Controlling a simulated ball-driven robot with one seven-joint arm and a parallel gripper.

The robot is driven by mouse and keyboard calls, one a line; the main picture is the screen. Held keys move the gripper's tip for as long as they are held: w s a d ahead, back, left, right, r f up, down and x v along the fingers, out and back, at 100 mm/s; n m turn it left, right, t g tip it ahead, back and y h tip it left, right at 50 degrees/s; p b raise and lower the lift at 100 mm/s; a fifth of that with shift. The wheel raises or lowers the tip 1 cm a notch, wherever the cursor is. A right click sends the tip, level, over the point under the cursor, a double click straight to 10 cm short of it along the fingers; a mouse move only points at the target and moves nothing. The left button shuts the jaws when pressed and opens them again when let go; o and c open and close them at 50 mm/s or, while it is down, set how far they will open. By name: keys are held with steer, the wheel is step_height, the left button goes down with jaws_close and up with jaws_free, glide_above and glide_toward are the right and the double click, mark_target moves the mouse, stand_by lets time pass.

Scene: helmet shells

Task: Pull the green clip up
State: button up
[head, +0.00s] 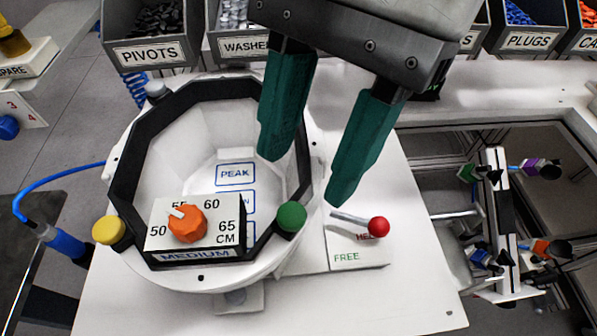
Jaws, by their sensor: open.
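A round green knob (291,216) sits on the right front of the black ring around the white helmet shell (215,170). A separate green clip (467,172) sits on the left of a frame at the far right, small in view. My gripper (306,176) is open and empty, its two dark green fingers pointing down. I cannot tell the height of the fingertips, and I see no contact with either green part.
A lever with a red ball (378,227) stands right of the shell, by a FREE label. An orange dial (187,225) and yellow knob (108,230) are at the front left. Bins labelled PIVOTS (151,53) and PLUGS (529,41) line the back. The white table front (370,305) is clear.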

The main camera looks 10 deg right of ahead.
mark_target(291, 212)
steer(key=shift+x, duration=1.95)
steer(key=shift+c, duration=0.2)
jaws_close()
